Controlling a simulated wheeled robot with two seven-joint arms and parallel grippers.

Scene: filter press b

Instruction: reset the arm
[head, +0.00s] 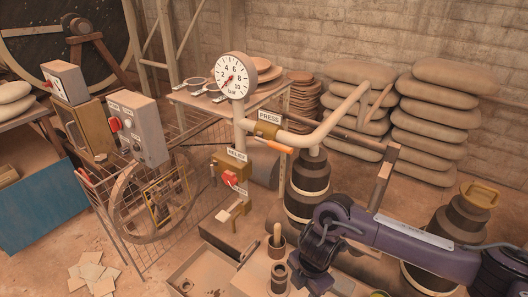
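My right arm, purple, comes in from the right edge and bends down at the wrist near the bottom middle of the head view. My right gripper (305,281) is at the bottom, beside a small dark cup-like part (279,277). Its fingertips are too dark and small to read, so I cannot tell whether it is open or shut. Nothing is clearly seen held in it. My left gripper and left arm are not in view.
A post with a round gauge (232,76) and a PRESS label (269,116) stands at centre. A RELIEF valve box (231,172) with a red knob is below. Dark cylinders (307,187) stand close to my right wrist. Stacked sacks (433,122) line the wall. Floor at lower left is partly clear.

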